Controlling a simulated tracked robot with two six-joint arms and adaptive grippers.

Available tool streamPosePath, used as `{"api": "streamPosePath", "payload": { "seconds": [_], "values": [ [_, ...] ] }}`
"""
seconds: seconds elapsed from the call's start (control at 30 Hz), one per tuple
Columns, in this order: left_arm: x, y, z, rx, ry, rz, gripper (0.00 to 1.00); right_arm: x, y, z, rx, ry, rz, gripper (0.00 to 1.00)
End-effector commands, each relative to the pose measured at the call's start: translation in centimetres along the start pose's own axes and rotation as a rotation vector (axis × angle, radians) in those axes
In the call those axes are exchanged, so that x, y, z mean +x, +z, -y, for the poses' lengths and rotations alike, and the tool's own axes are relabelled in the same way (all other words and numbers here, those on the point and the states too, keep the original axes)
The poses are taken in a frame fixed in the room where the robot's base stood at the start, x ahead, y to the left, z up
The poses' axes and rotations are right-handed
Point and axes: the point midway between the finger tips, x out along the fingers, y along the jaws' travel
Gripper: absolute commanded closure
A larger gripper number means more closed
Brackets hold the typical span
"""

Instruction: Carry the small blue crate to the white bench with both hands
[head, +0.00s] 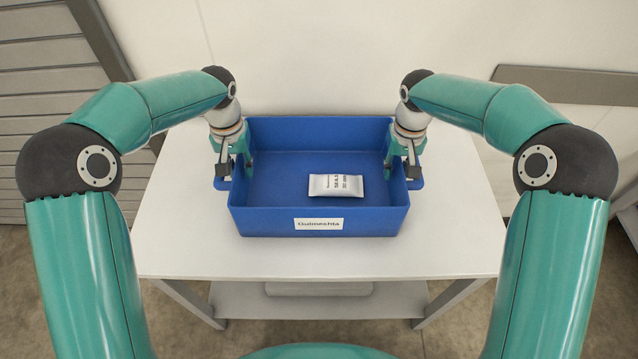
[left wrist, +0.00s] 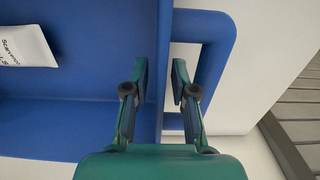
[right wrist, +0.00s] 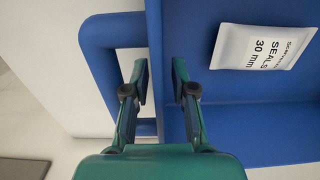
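The small blue crate (head: 265,222) sits on a white table-like bench (head: 460,225), with its labelled front wall towards me. A white seals packet (head: 336,185) lies inside it. My left gripper (head: 236,168) is at the crate's left side handle; in the left wrist view its open fingers (left wrist: 160,85) stand either side of the side wall (left wrist: 164,60). My right gripper (head: 402,166) is at the right handle; in the right wrist view its open fingers (right wrist: 160,85) straddle that wall (right wrist: 154,50). Neither gripper is visibly closed on the crate.
The bench top is clear around the crate. A lower shelf (head: 240,299) under it holds a pale flat object (head: 318,289). A pale wall (head: 300,50) stands behind, with a grey rail (head: 580,85) at right and grey slatted panels (head: 45,80) at left.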

Motion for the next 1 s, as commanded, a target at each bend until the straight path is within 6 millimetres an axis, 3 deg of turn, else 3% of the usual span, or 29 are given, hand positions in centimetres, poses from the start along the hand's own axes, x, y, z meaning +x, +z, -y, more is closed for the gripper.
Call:
{"api": "streamPosePath", "payload": {
  "seconds": [0.57,1.0],
  "values": [
    [-0.5,-0.1,0.0,0.001,-0.001,-0.002,0.69,-0.1,0.0,-0.2,0.002,0.001,-0.002,0.69],
    [-6.2,-0.1,-0.1,0.002,0.001,-0.003,0.69,0.0,0.0,-0.1,0.002,0.001,-0.001,0.69]
  ]
}}
